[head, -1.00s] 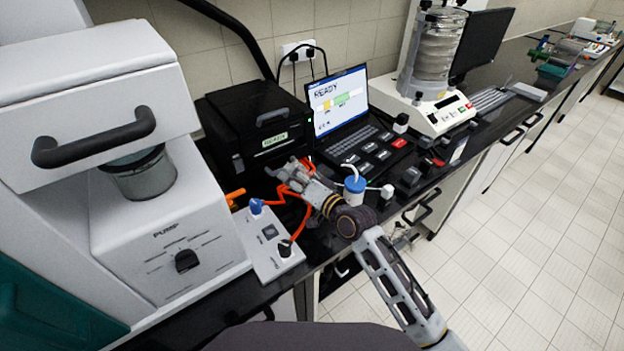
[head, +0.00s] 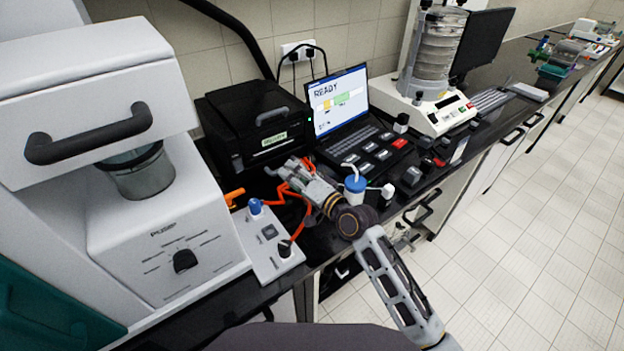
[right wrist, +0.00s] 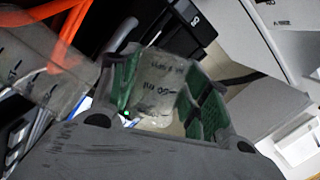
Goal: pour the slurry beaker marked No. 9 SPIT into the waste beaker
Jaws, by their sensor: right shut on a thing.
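My right gripper (head: 283,178) reaches over the black bench, in front of the black box-shaped machine. In the right wrist view its green-padded fingers (right wrist: 165,85) are shut on a clear beaker (right wrist: 158,88) with dark volume marks. The beaker looks tilted; I cannot read a No. 9 SPIT mark or tell how much is inside. A second clear vessel (right wrist: 35,75) with printed marks lies at the left of the wrist view, partly behind orange cables; I cannot tell whether it is the waste beaker. My left gripper is not in view.
Orange cables (head: 292,207) run beside my gripper. The black machine (head: 255,125) stands behind it, and the white pump unit (head: 170,235) is at left. A laptop-like screen (head: 337,97) reads READY.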

